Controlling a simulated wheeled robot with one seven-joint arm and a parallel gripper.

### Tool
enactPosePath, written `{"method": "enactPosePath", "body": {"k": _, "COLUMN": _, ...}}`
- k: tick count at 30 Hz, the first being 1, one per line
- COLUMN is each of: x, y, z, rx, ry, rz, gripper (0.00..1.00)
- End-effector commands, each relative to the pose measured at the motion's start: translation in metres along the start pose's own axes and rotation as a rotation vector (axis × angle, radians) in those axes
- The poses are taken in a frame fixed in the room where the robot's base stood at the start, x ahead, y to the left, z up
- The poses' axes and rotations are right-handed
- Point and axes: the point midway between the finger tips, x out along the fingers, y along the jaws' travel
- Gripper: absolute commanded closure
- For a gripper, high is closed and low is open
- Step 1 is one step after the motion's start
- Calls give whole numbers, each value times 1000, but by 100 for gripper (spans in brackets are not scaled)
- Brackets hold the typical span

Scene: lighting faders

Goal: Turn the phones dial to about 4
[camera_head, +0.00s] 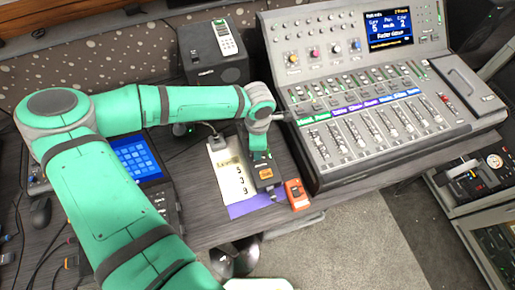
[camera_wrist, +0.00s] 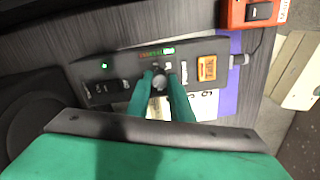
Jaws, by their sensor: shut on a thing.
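A small dark box (camera_wrist: 100,70) with a round grey dial (camera_wrist: 159,83) lies across the middle of the wrist view. The two green fingers of my gripper (camera_wrist: 160,92) are on either side of the dial and shut on it. In the head view my gripper (camera_head: 260,141) points down onto the same dark box (camera_head: 264,185), and the dial is hidden there. The box has a green light (camera_wrist: 104,66), a small lit meter (camera_wrist: 156,50) and an orange lit square (camera_wrist: 207,68). The dial's pointer and scale are too small or covered to read.
A red-orange box (camera_head: 297,194) stands just right of the dark box. The big fader console (camera_head: 375,150) is close on the right. A black speaker-like box (camera_head: 210,55) stands behind.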

Motion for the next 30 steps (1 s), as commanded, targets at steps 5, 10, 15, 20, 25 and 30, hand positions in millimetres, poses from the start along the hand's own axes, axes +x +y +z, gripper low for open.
{"method": "enactPosePath", "body": {"k": 5, "x": 0, "y": 0, "z": 2, "rx": 14, "ry": -3, "rz": -1, "gripper": 100}}
{"method": "enactPosePath", "body": {"k": 10, "x": 0, "y": 0, "z": 2, "rx": 14, "ry": -3, "rz": 0, "gripper": 100}}
{"method": "enactPosePath", "body": {"k": 15, "x": 0, "y": 0, "z": 2, "rx": 14, "ry": -3, "rz": 0, "gripper": 70}}
{"method": "enactPosePath", "body": {"k": 20, "x": 0, "y": 0, "z": 1, "rx": 13, "ry": -2, "rz": 0, "gripper": 61}}
{"method": "enactPosePath", "body": {"k": 25, "x": 0, "y": 0, "z": 1, "rx": 13, "ry": -1, "rz": 0, "gripper": 61}}
{"method": "enactPosePath", "body": {"k": 30, "x": -12, "y": 1, "z": 0, "rx": 13, "ry": 0, "rz": 3, "gripper": 61}}
